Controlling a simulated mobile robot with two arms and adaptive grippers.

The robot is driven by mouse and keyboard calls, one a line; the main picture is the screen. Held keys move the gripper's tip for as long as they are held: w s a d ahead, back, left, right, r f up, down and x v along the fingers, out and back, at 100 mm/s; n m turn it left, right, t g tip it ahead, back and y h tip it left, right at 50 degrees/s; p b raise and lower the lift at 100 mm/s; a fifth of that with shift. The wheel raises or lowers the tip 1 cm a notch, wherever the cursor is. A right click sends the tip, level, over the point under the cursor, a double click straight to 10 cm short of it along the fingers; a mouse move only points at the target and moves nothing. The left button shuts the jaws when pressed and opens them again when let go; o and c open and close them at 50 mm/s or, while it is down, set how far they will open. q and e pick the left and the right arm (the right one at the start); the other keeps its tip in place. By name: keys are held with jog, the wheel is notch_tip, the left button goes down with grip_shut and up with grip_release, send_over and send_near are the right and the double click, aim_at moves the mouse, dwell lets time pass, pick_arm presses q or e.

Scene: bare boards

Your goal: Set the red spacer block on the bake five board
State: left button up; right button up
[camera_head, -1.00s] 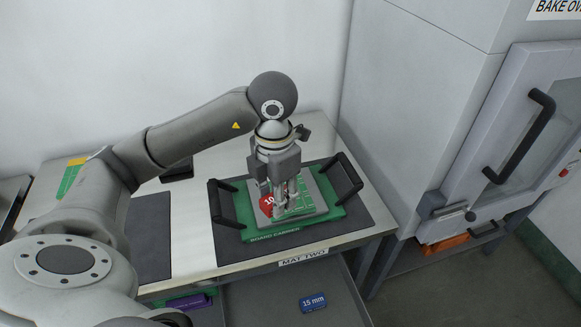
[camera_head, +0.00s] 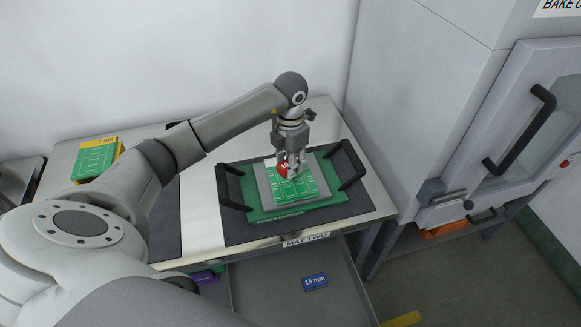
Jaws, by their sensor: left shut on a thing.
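The red spacer block (camera_head: 283,171) is in my left gripper (camera_head: 291,170), which is shut on it. They are over the far edge of a green board (camera_head: 301,188) with white lines. I cannot tell whether the block touches the board. The board's name cannot be read. It lies on a grey plate in the green board carrier (camera_head: 325,211), which has a black handle on each side and stands on the dark mat marked MAT TWO. The gripper hides part of the block. My right gripper is out of view.
A blue 15 mm block (camera_head: 315,282) lies in the open drawer (camera_head: 262,290) below the bench. A purple item (camera_head: 204,277) is in the left drawer. A green and yellow stack (camera_head: 97,158) is at the back left. The oven (camera_head: 500,140) stands at the right.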

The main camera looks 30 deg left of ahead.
pick_arm(q)
jog(key=shift+w+a+f, duration=0.15)
jog(key=shift+w+f, duration=0.05)
jog(key=shift+f, duration=0.15)
notch_tip(320, 180, down, 2)
jog(key=shift+f+p, duration=0.15)
jog(key=shift+p, duration=0.65)
jog(key=shift+f, duration=0.25)
jog(key=shift+f, duration=0.25)
jog(key=o, duration=1)
jog(key=shift+o, duration=0.2)
jog(key=shift+r, duration=0.1)
